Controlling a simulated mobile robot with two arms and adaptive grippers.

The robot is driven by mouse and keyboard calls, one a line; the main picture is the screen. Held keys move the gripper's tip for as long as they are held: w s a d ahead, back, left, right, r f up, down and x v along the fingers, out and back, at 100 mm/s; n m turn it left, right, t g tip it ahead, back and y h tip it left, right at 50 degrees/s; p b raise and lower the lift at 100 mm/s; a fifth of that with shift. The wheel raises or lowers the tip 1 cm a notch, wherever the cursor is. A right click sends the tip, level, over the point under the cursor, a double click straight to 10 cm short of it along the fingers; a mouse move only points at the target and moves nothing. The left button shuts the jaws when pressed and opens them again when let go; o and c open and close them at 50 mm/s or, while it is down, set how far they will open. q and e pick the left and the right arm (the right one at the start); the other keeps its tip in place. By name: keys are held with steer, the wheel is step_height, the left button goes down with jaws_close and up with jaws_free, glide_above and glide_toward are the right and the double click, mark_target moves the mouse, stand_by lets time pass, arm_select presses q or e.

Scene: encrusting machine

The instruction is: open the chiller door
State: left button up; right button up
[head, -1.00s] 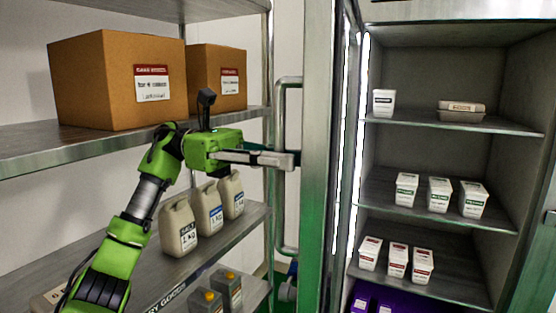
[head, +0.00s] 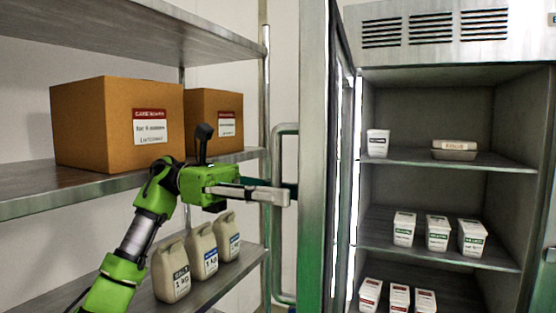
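The chiller door (head: 314,160) stands swung open, seen nearly edge-on at the left of the lit chiller cabinet (head: 430,75). Its grey bar handle (head: 277,262) is on the door's left face. My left gripper (head: 283,195) is at the upper part of this handle, with a light finger crossing in front of the bar and a dark part showing behind. The fingers overlap the bar, so I cannot tell whether they are shut on it. My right gripper is not in view.
Metal shelves (head: 110,190) at left hold cardboard boxes (head: 115,125) and white jugs (head: 202,250) close to my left arm. The chiller's shelves (head: 440,250) hold several white tubs (head: 437,232) and an egg carton (head: 455,148). The chiller opening is unobstructed.

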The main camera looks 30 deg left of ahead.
mark_target(278, 134)
arm_select(q)
step_height(278, 134, up, 8)
steer(key=shift+r, duration=0.1)
stand_by(0.4)
jaws_close()
steer(key=shift+r, duration=0.1)
